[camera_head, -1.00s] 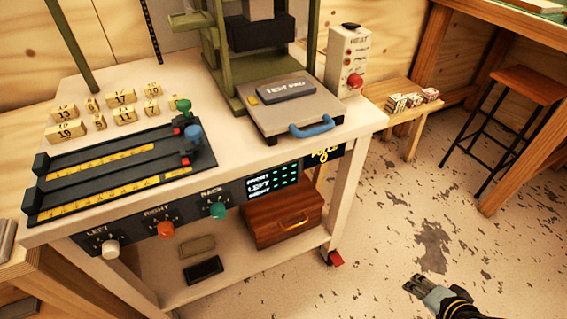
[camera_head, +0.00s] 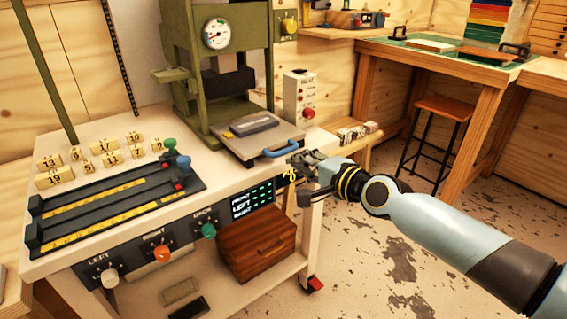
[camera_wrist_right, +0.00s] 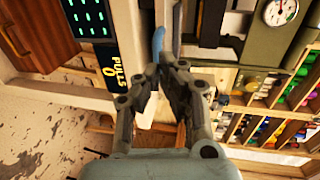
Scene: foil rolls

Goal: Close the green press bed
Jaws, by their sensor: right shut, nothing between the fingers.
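The green press (camera_head: 222,75) stands at the back of the white cart. Its grey bed (camera_head: 250,148) sticks out toward the front, with a dark test pad (camera_head: 250,124) on top. A blue handle (camera_head: 283,152) is on the bed's front edge; it also shows in the right wrist view (camera_wrist_right: 158,44). My right gripper (camera_head: 300,160) is shut and empty, just right of and in front of the handle. In the right wrist view its fingertips (camera_wrist_right: 160,72) point at the handle; whether they touch it I cannot tell. My left gripper is not in view.
A heat box (camera_head: 300,100) with a red knob stands right of the bed. Black slider rails (camera_head: 110,205) and numbered yellow blocks (camera_head: 105,145) lie on the cart's left. A wooden stool (camera_head: 440,108) stands by the right bench. The floor at right is clear.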

